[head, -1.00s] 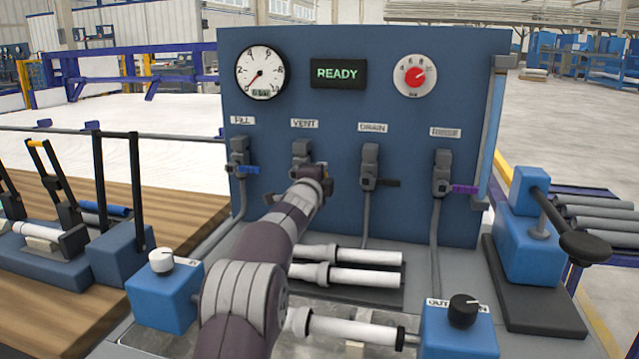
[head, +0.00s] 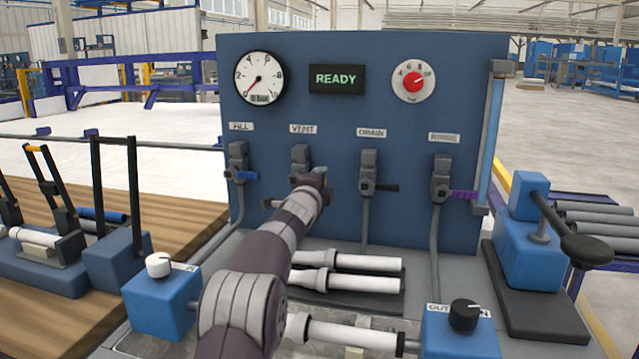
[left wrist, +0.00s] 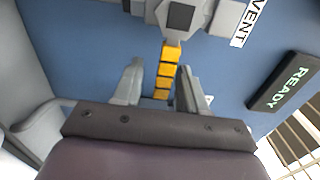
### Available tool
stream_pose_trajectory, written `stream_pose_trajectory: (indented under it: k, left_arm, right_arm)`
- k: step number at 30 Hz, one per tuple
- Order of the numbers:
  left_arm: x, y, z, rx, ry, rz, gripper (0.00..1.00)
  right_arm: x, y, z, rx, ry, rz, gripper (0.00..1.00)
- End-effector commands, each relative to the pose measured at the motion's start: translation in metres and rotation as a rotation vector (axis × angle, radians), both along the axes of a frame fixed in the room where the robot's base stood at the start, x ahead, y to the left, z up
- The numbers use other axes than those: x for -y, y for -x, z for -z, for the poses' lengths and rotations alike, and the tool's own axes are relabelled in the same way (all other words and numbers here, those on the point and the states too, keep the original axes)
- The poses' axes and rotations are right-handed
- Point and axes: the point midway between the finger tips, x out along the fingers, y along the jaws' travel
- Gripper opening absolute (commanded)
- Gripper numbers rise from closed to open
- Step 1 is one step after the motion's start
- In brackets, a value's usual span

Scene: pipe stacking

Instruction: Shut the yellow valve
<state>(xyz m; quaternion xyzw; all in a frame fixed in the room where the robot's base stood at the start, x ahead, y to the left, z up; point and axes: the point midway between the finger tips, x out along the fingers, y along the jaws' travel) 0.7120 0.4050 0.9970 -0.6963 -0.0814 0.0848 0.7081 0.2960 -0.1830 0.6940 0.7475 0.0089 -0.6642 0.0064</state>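The valve under the VENT label has a yellow handle (left wrist: 163,78), seen in the left wrist view running from the grey valve body (left wrist: 180,18) down between my fingers. My left gripper (left wrist: 158,80) is open around the handle, one finger on each side, with a visible gap to each. In the head view my left gripper (head: 316,185) is at the VENT valve (head: 300,158) and the arm hides the yellow handle. My right gripper is not in view.
Beside it on the blue panel (head: 445,100) are valves with blue (head: 243,175), black (head: 385,187) and purple (head: 465,195) handles. White pipes (head: 355,272) lie below, near my arm. Blue boxes with knobs stand in front. The display (head: 336,79) reads READY.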

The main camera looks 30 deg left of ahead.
Motion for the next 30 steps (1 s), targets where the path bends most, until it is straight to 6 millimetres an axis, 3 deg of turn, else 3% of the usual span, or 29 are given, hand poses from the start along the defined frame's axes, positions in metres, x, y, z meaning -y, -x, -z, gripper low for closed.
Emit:
stream_pose_trajectory:
  k: [8, 21, 30]
  left_arm:
    - [0.003, 0.013, 0.000, 0.003, 0.001, 0.000, 0.41]
    - [0.026, 0.109, -0.001, 0.002, 0.000, -0.001, 0.41]
    - [0.030, 0.124, 0.000, 0.000, 0.000, 0.000, 0.41]
  right_arm:
    - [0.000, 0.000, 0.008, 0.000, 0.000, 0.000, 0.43]
    - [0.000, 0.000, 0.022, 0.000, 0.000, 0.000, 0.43]
    - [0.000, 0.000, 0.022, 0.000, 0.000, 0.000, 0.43]
